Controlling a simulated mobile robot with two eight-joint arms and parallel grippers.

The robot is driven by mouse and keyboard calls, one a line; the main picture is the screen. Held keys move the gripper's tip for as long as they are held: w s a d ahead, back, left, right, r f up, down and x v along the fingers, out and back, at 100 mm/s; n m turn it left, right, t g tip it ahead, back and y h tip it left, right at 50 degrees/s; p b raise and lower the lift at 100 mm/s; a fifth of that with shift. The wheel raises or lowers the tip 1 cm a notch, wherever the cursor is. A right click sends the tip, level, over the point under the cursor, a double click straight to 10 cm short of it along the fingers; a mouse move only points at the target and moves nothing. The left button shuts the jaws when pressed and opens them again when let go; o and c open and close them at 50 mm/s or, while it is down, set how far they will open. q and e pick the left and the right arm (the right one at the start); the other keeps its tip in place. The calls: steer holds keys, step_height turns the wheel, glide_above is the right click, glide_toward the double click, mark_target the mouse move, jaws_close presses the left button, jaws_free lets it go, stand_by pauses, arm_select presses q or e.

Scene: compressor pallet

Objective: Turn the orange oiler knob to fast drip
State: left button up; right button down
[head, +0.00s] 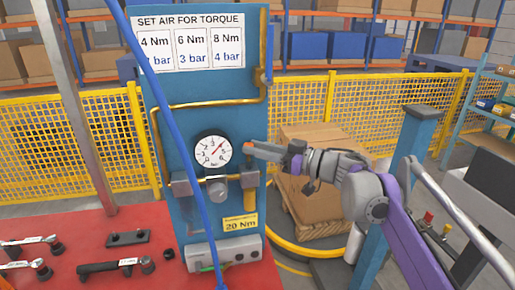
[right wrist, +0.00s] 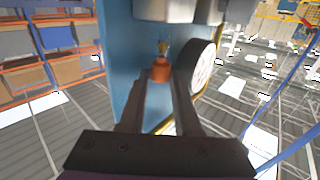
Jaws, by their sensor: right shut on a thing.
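The orange oiler knob (head: 247,145) sits on the right part of the blue panel (head: 205,125), right of the round pressure gauge (head: 213,151). In the right wrist view the knob (right wrist: 160,71) is between the fingertips of my right gripper (right wrist: 160,84). My right gripper (head: 258,149) reaches in from the right and is shut on the knob, its fingers partly hiding it in the head view. Any drip setting marks are too small to read. My left gripper is not in view.
A blue hose (head: 180,135) hangs in front of the panel. A red table (head: 110,228) with grey and black tools lies at lower left. A yellow mesh fence (head: 300,97) stands behind, with a cardboard box (head: 318,190) behind my right arm.

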steer(key=c, duration=0.6)
jaws_free()
steer(key=shift+s+r, duration=0.1)
